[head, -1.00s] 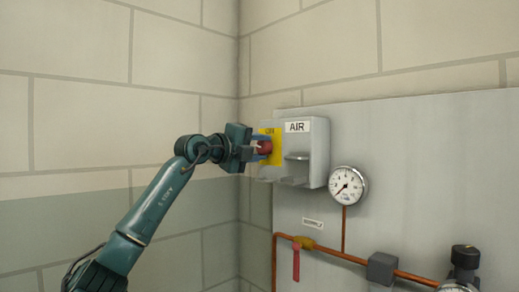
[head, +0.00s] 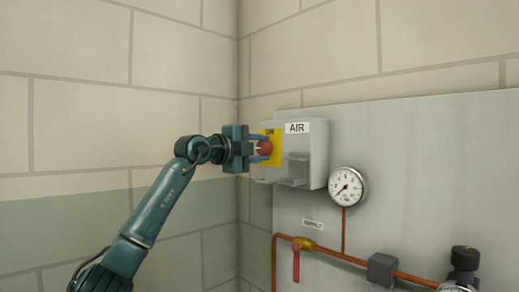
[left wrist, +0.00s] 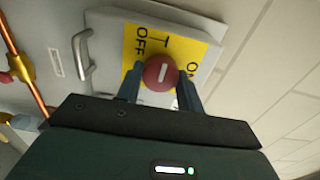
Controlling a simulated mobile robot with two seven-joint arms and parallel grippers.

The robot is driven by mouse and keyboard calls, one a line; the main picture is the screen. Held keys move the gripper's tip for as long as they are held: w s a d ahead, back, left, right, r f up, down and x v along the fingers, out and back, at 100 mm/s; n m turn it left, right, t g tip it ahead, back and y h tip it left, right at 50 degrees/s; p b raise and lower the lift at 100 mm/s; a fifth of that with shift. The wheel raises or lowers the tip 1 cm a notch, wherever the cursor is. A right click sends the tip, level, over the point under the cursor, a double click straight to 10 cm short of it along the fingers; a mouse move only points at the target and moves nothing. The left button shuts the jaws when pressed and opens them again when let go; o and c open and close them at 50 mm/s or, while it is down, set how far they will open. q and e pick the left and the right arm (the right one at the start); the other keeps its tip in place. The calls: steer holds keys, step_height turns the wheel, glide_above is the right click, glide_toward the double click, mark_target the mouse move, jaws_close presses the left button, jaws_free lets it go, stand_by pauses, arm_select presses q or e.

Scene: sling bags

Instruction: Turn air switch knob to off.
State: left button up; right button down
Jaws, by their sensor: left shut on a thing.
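The red air switch knob (head: 265,148) sits on a yellow plate on the side of the grey AIR box (head: 306,150). The left wrist view shows the knob (left wrist: 160,72) with a white line on its face, and the plate (left wrist: 190,50) with OFF on one side and a partly hidden ON on the other. My left gripper (head: 262,149) is shut on the knob, one finger on each side of it; it also shows in the left wrist view (left wrist: 160,88). My right gripper is not in view.
The box is on a grey panel (head: 420,150) by the wall corner. A pressure gauge (head: 348,187), a copper pipe (head: 343,228) and a red-handled valve (head: 296,262) are to the right and below.

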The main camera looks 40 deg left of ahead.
arm_select(q)
steer(key=o, duration=1)
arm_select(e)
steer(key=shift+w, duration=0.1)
arm_select(q)
steer(key=s+a+b, duration=0.1)
steer(key=s+b, duration=0.4)
steer(key=s, duration=0.8)
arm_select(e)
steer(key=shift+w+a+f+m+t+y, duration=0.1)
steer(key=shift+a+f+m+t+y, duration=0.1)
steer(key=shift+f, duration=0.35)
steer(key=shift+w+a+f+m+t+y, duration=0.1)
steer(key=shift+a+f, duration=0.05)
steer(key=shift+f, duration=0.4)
arm_select(q)
steer(key=shift+a, duration=0.1)
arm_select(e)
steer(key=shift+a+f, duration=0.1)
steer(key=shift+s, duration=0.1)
